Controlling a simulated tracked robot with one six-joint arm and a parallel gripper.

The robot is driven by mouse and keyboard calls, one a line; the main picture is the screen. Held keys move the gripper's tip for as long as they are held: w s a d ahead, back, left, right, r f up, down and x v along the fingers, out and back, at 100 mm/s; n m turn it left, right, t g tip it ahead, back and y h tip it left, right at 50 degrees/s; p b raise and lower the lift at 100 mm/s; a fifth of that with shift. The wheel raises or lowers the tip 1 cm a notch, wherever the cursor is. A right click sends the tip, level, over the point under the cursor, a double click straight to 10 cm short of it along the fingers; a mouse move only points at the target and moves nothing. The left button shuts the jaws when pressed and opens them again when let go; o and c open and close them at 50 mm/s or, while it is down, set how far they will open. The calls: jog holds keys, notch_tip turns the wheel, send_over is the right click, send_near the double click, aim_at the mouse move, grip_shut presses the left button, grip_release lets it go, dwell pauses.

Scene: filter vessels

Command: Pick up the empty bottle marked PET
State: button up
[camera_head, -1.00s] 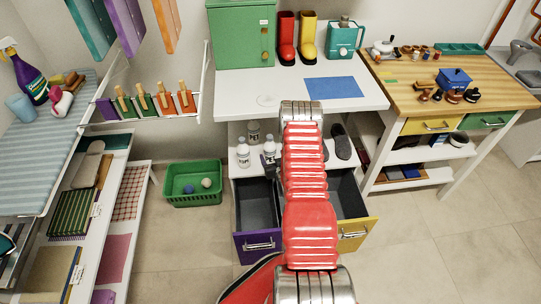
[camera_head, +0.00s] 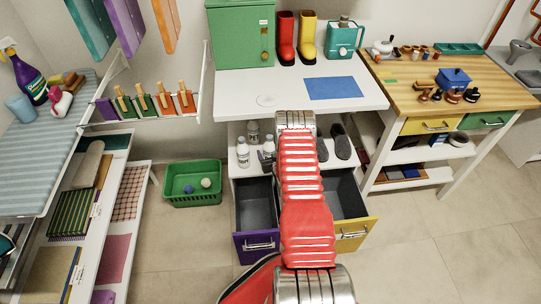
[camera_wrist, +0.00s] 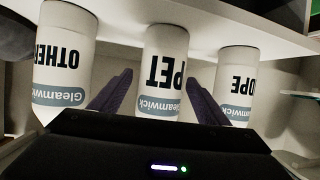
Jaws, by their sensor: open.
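The white PET bottle (camera_wrist: 165,72) stands in the middle of the wrist view, its black lettering upside down in the picture. My gripper (camera_wrist: 159,97) is open, with one dark finger on each side of this bottle. Whether the fingers touch it I cannot tell. A bottle marked OTHER (camera_wrist: 64,60) is on the left and one reading OPE, partly cut off, (camera_wrist: 237,80) on the right. In the head view my gripper (camera_head: 266,158) is mostly hidden by my red arm, beside a white bottle (camera_head: 270,145); the label there is too small to read.
Open drawers, purple-fronted (camera_head: 257,243) and yellow-fronted (camera_head: 353,231), are below. Dark slippers (camera_head: 341,143) lie to the right.

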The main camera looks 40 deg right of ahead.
jog(key=shift+c, duration=0.5)
jog(key=c, duration=1)
